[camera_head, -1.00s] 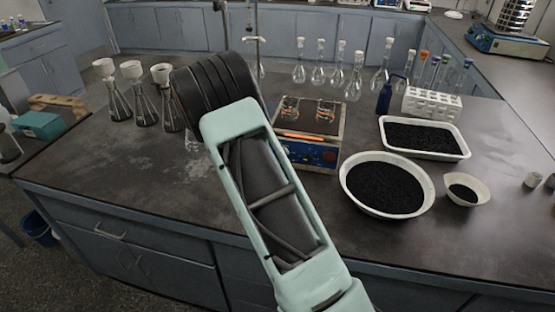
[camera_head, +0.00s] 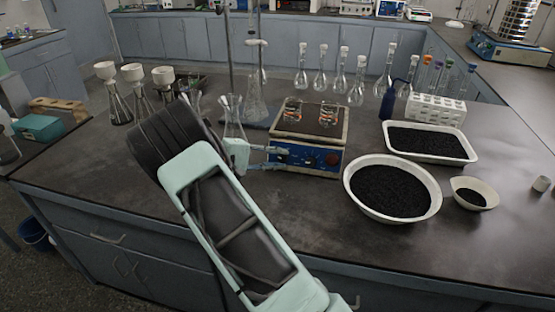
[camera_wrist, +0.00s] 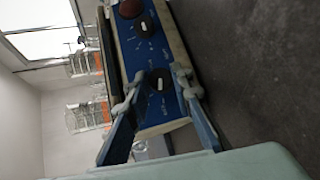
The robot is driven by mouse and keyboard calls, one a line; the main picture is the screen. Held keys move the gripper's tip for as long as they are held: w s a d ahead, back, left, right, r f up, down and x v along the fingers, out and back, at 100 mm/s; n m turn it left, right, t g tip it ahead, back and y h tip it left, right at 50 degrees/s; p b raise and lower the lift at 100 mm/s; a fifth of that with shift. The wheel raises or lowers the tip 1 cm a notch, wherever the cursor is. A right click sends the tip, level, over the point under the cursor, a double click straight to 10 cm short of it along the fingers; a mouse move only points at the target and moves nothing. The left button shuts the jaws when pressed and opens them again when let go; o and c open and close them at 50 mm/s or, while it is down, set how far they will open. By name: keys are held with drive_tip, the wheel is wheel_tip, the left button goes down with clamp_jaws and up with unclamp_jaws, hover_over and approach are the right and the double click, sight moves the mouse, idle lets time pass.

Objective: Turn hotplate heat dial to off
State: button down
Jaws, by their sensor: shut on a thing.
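The hotplate (camera_head: 310,140) stands on the bench with a blue front panel and a dark top bearing two glass beakers. My gripper (camera_head: 283,158) reaches its left front from the left. In the wrist view, the picture is turned sideways. My gripper's fingertips (camera_wrist: 157,74) are on either side of a black dial (camera_wrist: 160,84) with a white mark, and are shut on it. A second black dial (camera_wrist: 143,28) and a red knob (camera_wrist: 131,7) lie further along the panel. The panel print is too small to read.
A round white bowl (camera_head: 432,207) of black grains stands right of the hotplate, with a white tray (camera_head: 470,153) behind it. Flasks with funnels (camera_head: 133,74) stand at left. A stand with a flask (camera_head: 254,100) is behind my gripper. The bench front is clear.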

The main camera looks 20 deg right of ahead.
idle(0.3)
drive_tip(key=c, duration=1.7)
unclamp_jaws()
drive_tip(key=v, duration=1.2)
